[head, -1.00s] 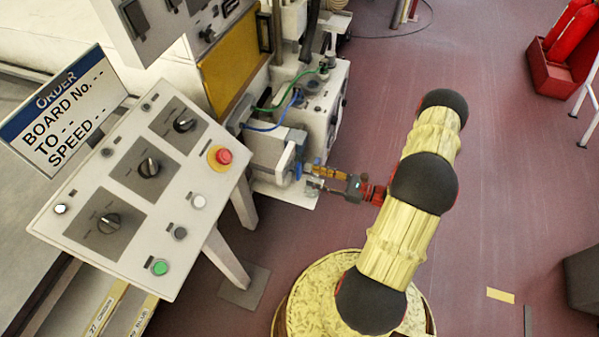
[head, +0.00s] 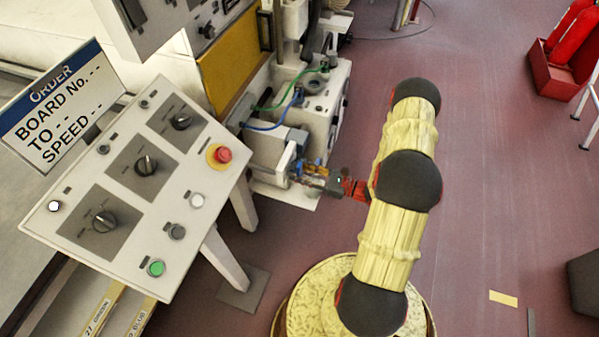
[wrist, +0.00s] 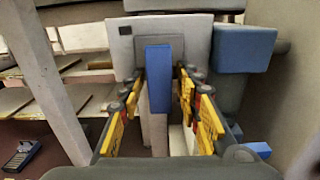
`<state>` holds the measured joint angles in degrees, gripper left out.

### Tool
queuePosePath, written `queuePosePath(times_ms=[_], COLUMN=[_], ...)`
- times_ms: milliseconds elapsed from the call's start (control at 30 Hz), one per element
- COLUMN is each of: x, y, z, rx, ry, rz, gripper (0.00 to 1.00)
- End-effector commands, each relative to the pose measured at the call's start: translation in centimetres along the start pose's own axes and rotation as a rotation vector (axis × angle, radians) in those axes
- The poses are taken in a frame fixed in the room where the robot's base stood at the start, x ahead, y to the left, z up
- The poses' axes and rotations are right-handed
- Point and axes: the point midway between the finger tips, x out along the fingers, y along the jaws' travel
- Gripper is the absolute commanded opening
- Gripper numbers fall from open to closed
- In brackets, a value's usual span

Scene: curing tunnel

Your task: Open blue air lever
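The blue air lever (wrist: 158,78) is an upright blue bar in front of a pale grey block in the wrist view. My gripper (wrist: 161,74) has its yellow-padded fingers spread, one on each side of the lever. Narrow gaps show between the fingertips and the lever, so it is open and not clamped on it. In the head view my gripper (head: 308,174) reaches left to the side of the machine. The lever is too small and too covered by the fingers to make out clearly there.
A blue box (wrist: 245,49) sits close right of the fingers in the wrist view. The control panel (head: 75,222) with knobs and a red button (head: 223,155) stands left of my arm. Green and blue hoses run above the gripper. Floor to the right is open, with red extinguishers (head: 572,38) beyond.

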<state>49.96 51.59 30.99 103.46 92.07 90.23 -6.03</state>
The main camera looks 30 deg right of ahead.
Motion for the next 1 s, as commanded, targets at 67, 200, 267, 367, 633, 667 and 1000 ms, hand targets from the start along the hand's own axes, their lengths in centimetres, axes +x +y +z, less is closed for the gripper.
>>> queuePosePath(times_ms=[67, 200, 267, 367, 633, 667, 1000], x=[-0.01, -0.01, -0.02, -0.02, -0.02, -0.02, -0.02], y=[0.00, 0.00, 0.00, 0.00, 0.01, 0.01, 0.01], z=[-0.01, -0.02, -0.02, -0.02, -0.03, -0.03, -0.03], rx=[0.000, 0.000, 0.000, 0.000, 0.000, 0.000, 0.000], ry=[0.000, 0.000, 0.000, 0.000, 0.000, 0.000, 0.000], rz=[0.000, 0.000, 0.000, 0.000, 0.000, 0.000, 0.000], gripper=[0.27, 0.20, 0.16, 0.10, 0.00, 0.00, 0.00])
